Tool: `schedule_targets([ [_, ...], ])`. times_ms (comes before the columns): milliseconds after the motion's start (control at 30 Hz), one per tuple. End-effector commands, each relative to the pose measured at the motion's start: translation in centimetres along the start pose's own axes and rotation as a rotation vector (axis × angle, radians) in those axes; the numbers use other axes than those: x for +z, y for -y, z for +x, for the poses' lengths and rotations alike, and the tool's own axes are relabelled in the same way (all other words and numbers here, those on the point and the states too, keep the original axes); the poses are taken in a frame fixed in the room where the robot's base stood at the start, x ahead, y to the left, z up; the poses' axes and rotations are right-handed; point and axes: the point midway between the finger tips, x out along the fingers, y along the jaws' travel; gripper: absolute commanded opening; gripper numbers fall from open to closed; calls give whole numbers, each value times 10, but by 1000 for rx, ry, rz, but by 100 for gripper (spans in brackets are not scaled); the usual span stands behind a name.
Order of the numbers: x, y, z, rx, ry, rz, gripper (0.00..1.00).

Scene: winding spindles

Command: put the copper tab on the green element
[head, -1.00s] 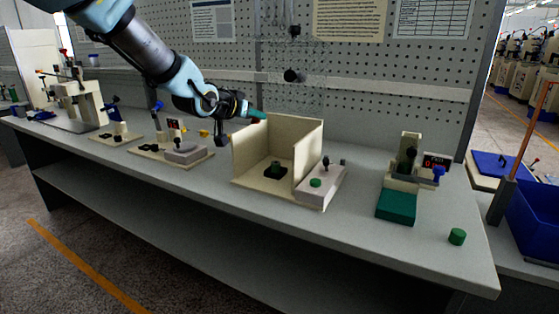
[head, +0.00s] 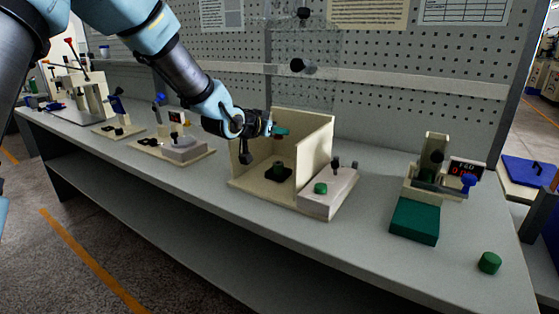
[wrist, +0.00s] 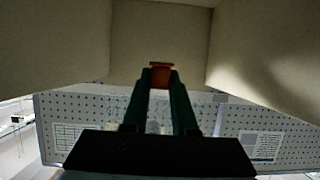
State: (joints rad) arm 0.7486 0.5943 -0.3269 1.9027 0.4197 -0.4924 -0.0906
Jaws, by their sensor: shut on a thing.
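The copper tab (wrist: 161,70) shows between the green fingertips of my gripper (wrist: 160,82) in the wrist view. The gripper is shut on it, and the tab sticks out past the tips. In the head view my gripper (head: 285,131) points to the right, inside the upper part of a cream open-fronted box (head: 314,160). A small dark green element (head: 279,168) stands on a black base on the box floor, below the gripper and apart from it. The tab itself is too small to make out in the head view.
The box walls stand close around my gripper. A grey control block with a green button (head: 320,188) adjoins the box on the right. A green block (head: 415,220) and a green cylinder (head: 489,262) are further right. Other fixtures (head: 182,147) stand to the left.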

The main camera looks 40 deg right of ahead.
Motion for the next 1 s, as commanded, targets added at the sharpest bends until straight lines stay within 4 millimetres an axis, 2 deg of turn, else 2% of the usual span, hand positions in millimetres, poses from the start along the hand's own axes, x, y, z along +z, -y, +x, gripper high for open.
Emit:
schedule_targets([
  [100, 20, -1, 8, 2, 4, -2, 0],
  [367, 41, -1, 17, 1, 2, -2, 0],
  [567, 66, 0, 27, 0, 3, -2, 0],
  [933, 73, 0, 30, 0, 0, 0, 0],
  [967, 72, 0, 30, 0, 0, 0, 27],
  [1000, 72, 0, 30, 0, 0, 0, 31],
])
